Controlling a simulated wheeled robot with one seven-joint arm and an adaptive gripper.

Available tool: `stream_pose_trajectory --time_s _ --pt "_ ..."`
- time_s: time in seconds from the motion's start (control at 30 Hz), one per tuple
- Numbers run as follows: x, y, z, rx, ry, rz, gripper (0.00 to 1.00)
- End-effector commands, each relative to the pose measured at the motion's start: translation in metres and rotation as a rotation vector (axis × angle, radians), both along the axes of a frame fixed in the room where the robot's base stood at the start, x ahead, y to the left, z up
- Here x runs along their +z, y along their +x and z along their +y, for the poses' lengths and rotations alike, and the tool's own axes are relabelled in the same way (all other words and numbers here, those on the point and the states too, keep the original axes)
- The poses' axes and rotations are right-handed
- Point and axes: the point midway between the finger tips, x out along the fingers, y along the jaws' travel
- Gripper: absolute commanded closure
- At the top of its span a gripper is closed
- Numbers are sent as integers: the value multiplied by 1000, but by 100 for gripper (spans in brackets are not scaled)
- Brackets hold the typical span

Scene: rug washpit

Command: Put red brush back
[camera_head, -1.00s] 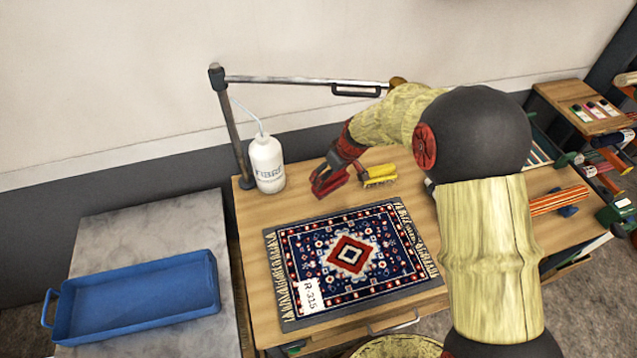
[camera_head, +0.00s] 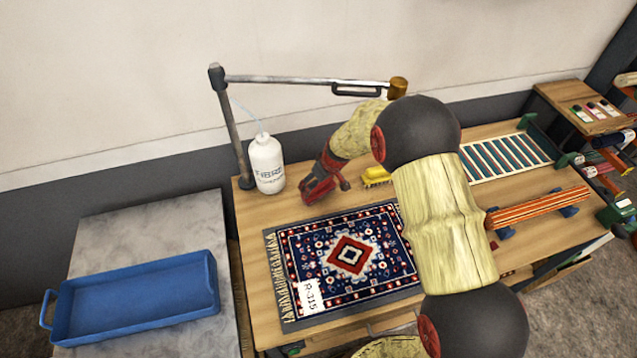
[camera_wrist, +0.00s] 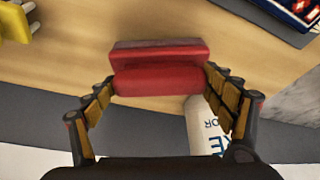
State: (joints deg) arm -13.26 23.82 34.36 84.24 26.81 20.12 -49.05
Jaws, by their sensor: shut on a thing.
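The red brush (camera_wrist: 158,78) is held between the two fingers of my gripper (camera_wrist: 160,86) in the wrist view. Its bristles cannot be made out there. In the head view my gripper (camera_head: 318,187) is above the wooden table, between the white bottle (camera_head: 267,167) and the yellow brush (camera_head: 377,176), behind the rug's far edge. The brush is hard to tell from my gripper's red parts there. The yellow brush lies on the table to the right and also shows at the wrist view's upper left (camera_wrist: 14,24).
A patterned rug (camera_head: 348,256) lies on the table (camera_head: 250,215). A post with a horizontal bar (camera_head: 300,80) stands behind. A blue tray (camera_head: 138,298) sits on a grey surface at left. A slatted rack (camera_head: 505,157) and an orange striped bundle (camera_head: 540,207) are at right.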

Motion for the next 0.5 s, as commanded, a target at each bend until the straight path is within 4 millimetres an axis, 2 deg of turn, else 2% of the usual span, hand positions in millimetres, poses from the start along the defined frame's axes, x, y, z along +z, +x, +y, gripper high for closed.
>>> stream_pose_trajectory --time_s 0.2,0.23,0.5 --pt "-4 0 0 -1 0 0 45" --pt "-3 -1 0 -1 0 2 15" --pt "-3 0 0 -1 0 1 0"
